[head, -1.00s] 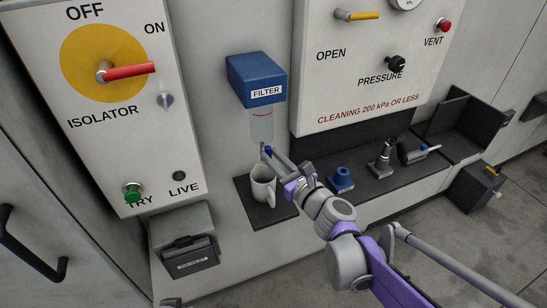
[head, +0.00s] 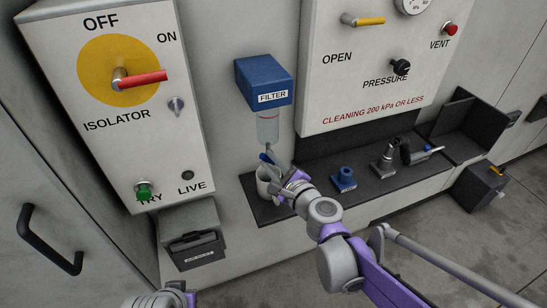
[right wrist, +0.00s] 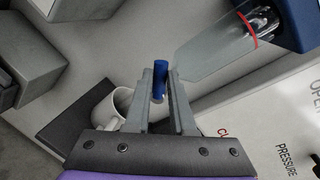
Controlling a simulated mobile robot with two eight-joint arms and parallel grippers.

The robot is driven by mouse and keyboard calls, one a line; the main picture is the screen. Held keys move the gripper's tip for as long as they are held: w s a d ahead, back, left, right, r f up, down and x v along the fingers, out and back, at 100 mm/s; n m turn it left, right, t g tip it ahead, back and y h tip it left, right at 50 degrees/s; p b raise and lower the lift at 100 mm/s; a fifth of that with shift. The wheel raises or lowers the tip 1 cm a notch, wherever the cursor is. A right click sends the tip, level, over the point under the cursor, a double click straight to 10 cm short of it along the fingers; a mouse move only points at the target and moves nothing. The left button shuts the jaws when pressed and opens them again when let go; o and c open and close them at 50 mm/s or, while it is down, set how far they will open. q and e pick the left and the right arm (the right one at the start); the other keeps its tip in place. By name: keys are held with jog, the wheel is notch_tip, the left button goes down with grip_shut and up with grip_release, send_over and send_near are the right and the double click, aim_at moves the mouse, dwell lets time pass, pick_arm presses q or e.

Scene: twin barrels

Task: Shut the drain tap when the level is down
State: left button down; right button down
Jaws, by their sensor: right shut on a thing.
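The blue filter (head: 264,82) hangs on the wall with a clear bowl (head: 268,128) marked by a red line. In the right wrist view the bowl (right wrist: 215,55) looks grey and cloudy below the red line; the exact level is hard to read. The small blue tap handle (right wrist: 160,78) is under the bowl. My right gripper (head: 267,162) is shut on this handle, with a finger on either side in the right wrist view. A white mug (head: 263,182) stands below, partly hidden by the gripper. My left gripper's fingers are out of view.
The dark shelf (head: 262,210) carries the mug, a blue fitting (head: 344,180) and grey fittings (head: 385,162) further right. The isolator panel (head: 125,135) stands out at the left, the cleaning panel (head: 345,90) at the right. A grey box (head: 190,240) is lower left.

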jog(key=shift+s+a+f+n+h+b, duration=0.15)
jog(key=shift+f+n+h+b, duration=0.25)
jog(key=shift+n+b, duration=0.6)
jog(key=shift+a+f+n+h+b, duration=0.2)
jog(key=shift+f+n+h+b, duration=0.3)
jog(key=shift+n, duration=1.05)
jog(key=shift+s+a+f+n+h+b, duration=0.1)
jog(key=shift+a+f+n+h+b, duration=0.15)
jog(key=shift+n+b, duration=0.8)
jog(key=c, duration=0.8)
grip_release()
jog(key=shift+o, duration=0.2)
